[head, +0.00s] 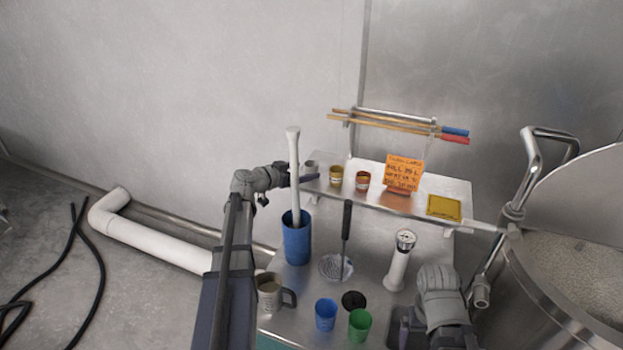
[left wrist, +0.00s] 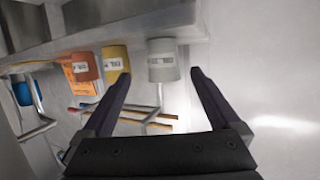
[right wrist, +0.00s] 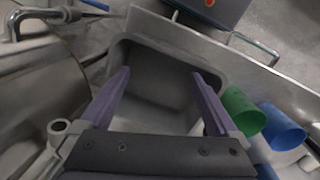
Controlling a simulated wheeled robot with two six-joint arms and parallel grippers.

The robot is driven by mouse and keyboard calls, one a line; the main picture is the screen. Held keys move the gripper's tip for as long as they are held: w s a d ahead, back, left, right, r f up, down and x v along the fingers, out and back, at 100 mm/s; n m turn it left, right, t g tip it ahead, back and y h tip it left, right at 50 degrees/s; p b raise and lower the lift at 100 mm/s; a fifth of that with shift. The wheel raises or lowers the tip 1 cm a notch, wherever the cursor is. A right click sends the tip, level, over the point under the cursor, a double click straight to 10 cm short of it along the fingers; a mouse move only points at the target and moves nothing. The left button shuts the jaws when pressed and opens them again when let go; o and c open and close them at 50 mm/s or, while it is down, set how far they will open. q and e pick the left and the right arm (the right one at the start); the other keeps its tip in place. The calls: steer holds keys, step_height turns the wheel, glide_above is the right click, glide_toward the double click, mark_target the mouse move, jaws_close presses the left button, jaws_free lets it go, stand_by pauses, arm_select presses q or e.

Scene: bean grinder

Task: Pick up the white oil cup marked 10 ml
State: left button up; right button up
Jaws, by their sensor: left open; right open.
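The white oil cup (head: 311,167) stands at the left end of the raised steel shelf, partly hidden by my left gripper (head: 302,179). In the left wrist view the cup (left wrist: 162,58) looks pale grey with a printed label too small to read surely. My left gripper (left wrist: 160,75) is open and empty there, with the cup ahead between the fingertip lines; I see no contact. A yellow cup (head: 336,175) and an orange-brown cup (head: 362,180) stand to its right. My right gripper (right wrist: 160,76) is open and empty, above a grey bin (right wrist: 155,105).
Below stand a tall blue container (head: 297,240) with a white pestle-like rod, a mug (head: 269,293), a blue cup (head: 326,315) and a green cup (head: 360,324). A steel drum (head: 545,300) is at right.

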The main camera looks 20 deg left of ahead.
mark_target(317, 168)
arm_select(q)
steer(key=shift+f, duration=0.2)
arm_select(e)
steer(key=shift+f, duration=0.25)
arm_select(q)
steer(key=shift+a+b+x, duration=0.15)
steer(key=shift+b+x, duration=0.5)
steer(key=shift+x, duration=1.3)
steer(key=shift+a+b+x, duration=0.15)
steer(key=shift+b+x, duration=0.5)
steer(key=shift+x, duration=1.35)
arm_select(e)
steer(key=shift+f, duration=1.25)
arm_select(q)
steer(key=shift+f, duration=0.1)
steer(key=c, duration=1.4)
arm_select(e)
steer(key=shift+r, duration=0.1)
arm_select(q)
step_height(317, 168, up, 10)
steer(key=p, duration=1)
arm_select(e)
step_height(317, 168, up, 10)
